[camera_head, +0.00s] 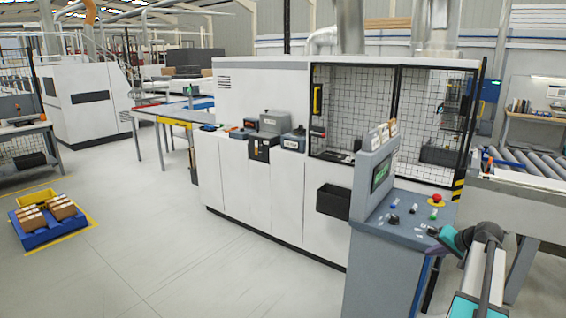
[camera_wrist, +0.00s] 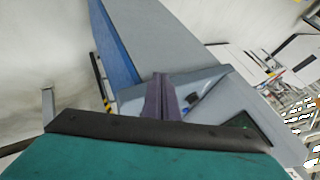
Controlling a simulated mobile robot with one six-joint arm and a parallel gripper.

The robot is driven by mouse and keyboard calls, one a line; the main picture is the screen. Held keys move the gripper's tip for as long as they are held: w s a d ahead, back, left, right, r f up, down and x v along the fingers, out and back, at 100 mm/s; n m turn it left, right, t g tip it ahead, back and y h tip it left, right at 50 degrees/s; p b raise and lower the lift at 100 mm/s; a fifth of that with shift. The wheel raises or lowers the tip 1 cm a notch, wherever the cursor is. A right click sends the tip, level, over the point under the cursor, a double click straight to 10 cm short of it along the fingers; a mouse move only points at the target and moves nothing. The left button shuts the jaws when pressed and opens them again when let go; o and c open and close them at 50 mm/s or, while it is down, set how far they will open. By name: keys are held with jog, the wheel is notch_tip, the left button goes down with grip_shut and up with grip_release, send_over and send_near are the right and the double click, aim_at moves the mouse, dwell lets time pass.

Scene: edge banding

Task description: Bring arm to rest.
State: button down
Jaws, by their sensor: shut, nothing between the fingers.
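My arm (camera_head: 486,268) reaches up from the bottom right corner in the head view, with teal and grey links. Its wrist end bends left toward the grey control console (camera_head: 385,240), just right of the button panel. My gripper (camera_wrist: 162,92) shows in the wrist view as two dark purple fingers side by side, shut and empty. They point toward the console, whose grey side (camera_wrist: 170,45) and blue edge fill the upper middle of that view. I cannot tell whether the fingertips touch the panel. In the head view the fingers are small and hard to make out.
The console carries a red emergency button (camera_head: 437,198), a green button (camera_head: 433,214), dark knobs and a screen (camera_head: 381,174). A roller conveyor (camera_head: 525,165) stands at the right. The white machine (camera_head: 262,195) stands behind the console. The floor at left is open around a blue pallet (camera_head: 48,235).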

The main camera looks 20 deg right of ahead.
jog(key=w+a+f+n+g+y+b, duration=0.15)
jog(key=w+a+f, duration=0.25)
jog(key=a+f, duration=0.6)
jog(key=w+a+f+n+g+y, duration=0.15)
jog(key=w+a+f, duration=0.35)
jog(key=a+f, duration=0.55)
jog(key=s+a+f+n+g+y+b, duration=0.1)
jog(key=s+a+f+g, duration=0.15)
jog(key=a+f, duration=0.75)
jog(key=s+a+f+n+g+y+b, duration=0.1)
jog(key=s+a+f+n, duration=0.15)
jog(key=a+f, duration=0.75)
jog(key=s+a+f+n+g+b, duration=0.15)
jog(key=s+a+f, duration=0.25)
jog(key=s+a, duration=0.5)
jog(key=s+a+f+n+g, duration=0.1)
jog(key=s+a+f+g, duration=0.3)
jog(key=s+a, duration=0.5)
jog(key=s+f+n+g+h, duration=0.1)
jog(key=s+f+h, duration=0.1)
jog(key=s, duration=0.6)
jog(key=s+f+n+g+h, duration=0.1)
jog(key=s+h, duration=0.1)
jog(key=s, duration=0.5)
jog(key=shift+s+a+f, duration=0.15)
jog(key=shift+s+f, duration=0.2)
jog(key=shift+f, duration=0.05)
